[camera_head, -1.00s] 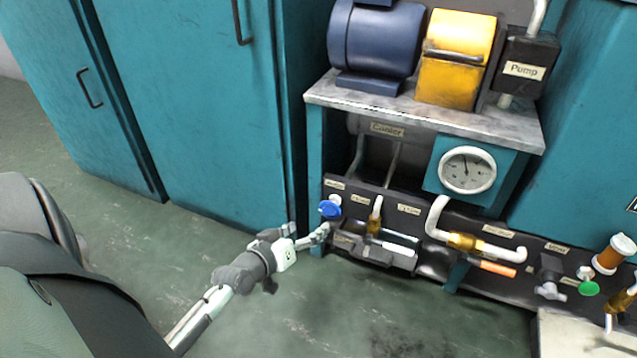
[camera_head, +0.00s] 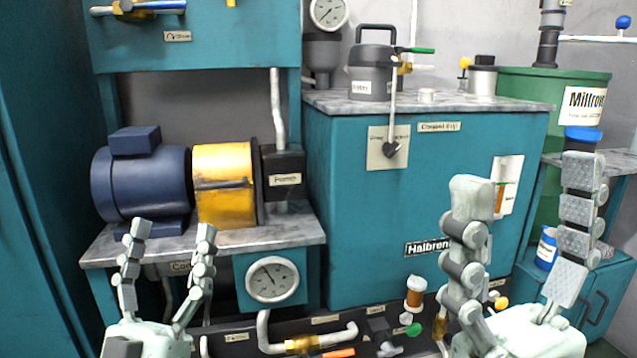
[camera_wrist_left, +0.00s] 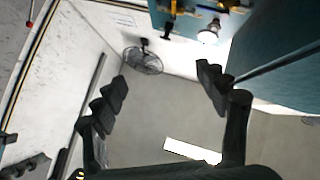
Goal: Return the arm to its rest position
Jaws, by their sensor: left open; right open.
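My left gripper (camera_head: 168,260) is raised at the lower left of the head view, fingers pointing up and apart, with nothing between them. It stands in front of the bench that holds the blue motor. In the left wrist view my left gripper (camera_wrist_left: 160,85) is also open and empty, with a wall and a fan beyond it. My right gripper (camera_head: 525,195) is raised at the lower right of the head view, fingers up and wide apart, empty. It is in front of the teal cabinet. Most of both arms is out of view.
A blue motor (camera_head: 142,185) and yellow coupling guard (camera_head: 224,185) sit on a bench above a pressure gauge (camera_head: 272,279). A teal cabinet (camera_head: 360,230) stands at the centre, a green drum (camera_head: 520,85) at the right. A wall fan (camera_wrist_left: 143,61) shows in the left wrist view.

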